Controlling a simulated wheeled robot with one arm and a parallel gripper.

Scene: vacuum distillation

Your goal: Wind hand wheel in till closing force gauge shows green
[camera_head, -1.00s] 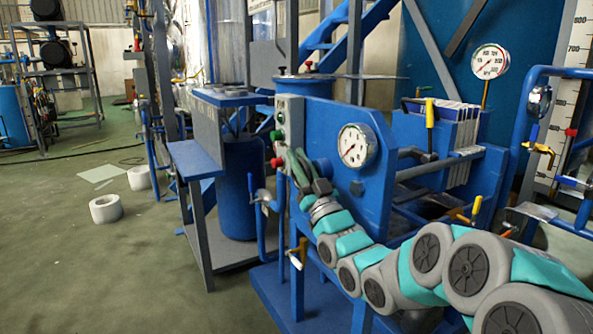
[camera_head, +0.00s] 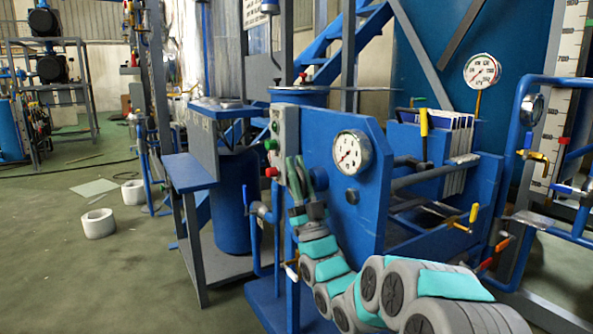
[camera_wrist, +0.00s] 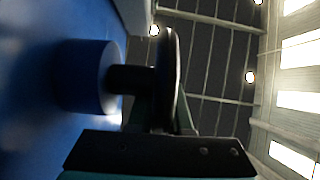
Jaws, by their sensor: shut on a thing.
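The hand wheel (camera_wrist: 169,75) shows edge-on in the wrist view as a dark disc on a short dark shaft, which comes out of a blue round hub (camera_wrist: 92,75). My gripper (camera_wrist: 160,128) is shut on the wheel's rim. In the head view my gripper (camera_head: 302,178) is at the left face of the blue end plate (camera_head: 338,215) and hides most of the wheel. A round white gauge (camera_head: 352,152) sits on that plate, just right of my gripper. Its needle and any green band are too small to read surely.
A grey control box with green and red buttons (camera_head: 283,140) stands close left of my gripper. A second dial gauge (camera_head: 482,71) is above the pale plates (camera_head: 457,150) at right. Blue pipes with valves flank the right side. Open floor lies at left.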

